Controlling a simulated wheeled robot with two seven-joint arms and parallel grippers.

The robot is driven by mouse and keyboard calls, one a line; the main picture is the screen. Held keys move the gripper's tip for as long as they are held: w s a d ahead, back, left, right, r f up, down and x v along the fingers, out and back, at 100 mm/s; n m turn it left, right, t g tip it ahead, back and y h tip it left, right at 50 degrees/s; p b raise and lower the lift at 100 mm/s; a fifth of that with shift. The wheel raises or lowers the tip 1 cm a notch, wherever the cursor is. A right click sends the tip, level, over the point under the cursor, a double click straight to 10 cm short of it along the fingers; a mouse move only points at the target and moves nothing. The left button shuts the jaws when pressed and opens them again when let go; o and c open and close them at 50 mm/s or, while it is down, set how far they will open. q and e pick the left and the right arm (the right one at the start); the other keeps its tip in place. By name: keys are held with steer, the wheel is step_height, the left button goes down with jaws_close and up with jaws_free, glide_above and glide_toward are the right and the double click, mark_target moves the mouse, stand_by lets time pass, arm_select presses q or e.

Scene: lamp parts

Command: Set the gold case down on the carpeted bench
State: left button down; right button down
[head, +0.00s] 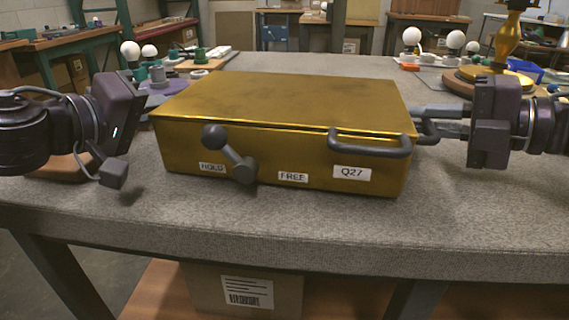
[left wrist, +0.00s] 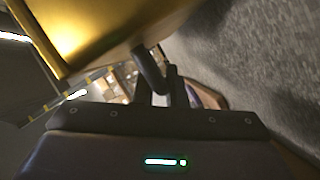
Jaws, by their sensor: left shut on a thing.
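The gold case (head: 290,100), a wide flat box, is level over the front of the grey carpeted bench (head: 480,220). I cannot tell whether its underside touches the carpet. Its front has a dark knobbed lever (head: 230,155), labels HOLD, FREE and Q27, and a dark bar handle (head: 370,147). My left gripper (left wrist: 165,90) is shut on the dark handle at the case's left end; the case hides this grip in the head view. My right gripper (head: 435,120) has its fingers at the right-end handle; whether they are closed on it is unclear.
Behind the case stand lamp parts with white bulbs (head: 130,50) on the left and more bulbs (head: 411,36) on the right. A gold lamp stem (head: 507,38) stands at the back right. A cardboard box (head: 245,290) is under the bench. The front strip of carpet is clear.

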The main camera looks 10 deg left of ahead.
arm_select(q)
steer(key=shift+s+f, duration=0.1)
steer(key=shift+f, duration=0.15)
arm_select(e)
steer(key=shift+a+f, duration=0.2)
steer(key=shift+f, duration=0.3)
arm_select(q)
steer(key=c, duration=1.5)
jaws_free()
arm_select(e)
steer(key=c, duration=1.5)
jaws_free()
steer(key=shift+s+f, duration=0.1)
arm_select(q)
steer(key=shift+v, duration=4.4)
steer(key=shift+a+f, duration=0.15)
steer(key=shift+a, duration=0.1)
arm_select(e)
steer(key=shift+s+d, duration=0.1)
steer(key=shift+d, duration=0.3)
arm_select(q)
steer(key=shift+w+d, duration=0.3)
arm_select(e)
steer(key=v, duration=0.5)
steer(key=shift+s+d+r, duration=0.15)
steer(key=shift+d+r, duration=0.15)
steer(key=shift+r, duration=0.1)
steer(key=shift+v, duration=0.95)
steer(key=shift+s+a+r, duration=0.1)
steer(key=shift+r, duration=0.05)
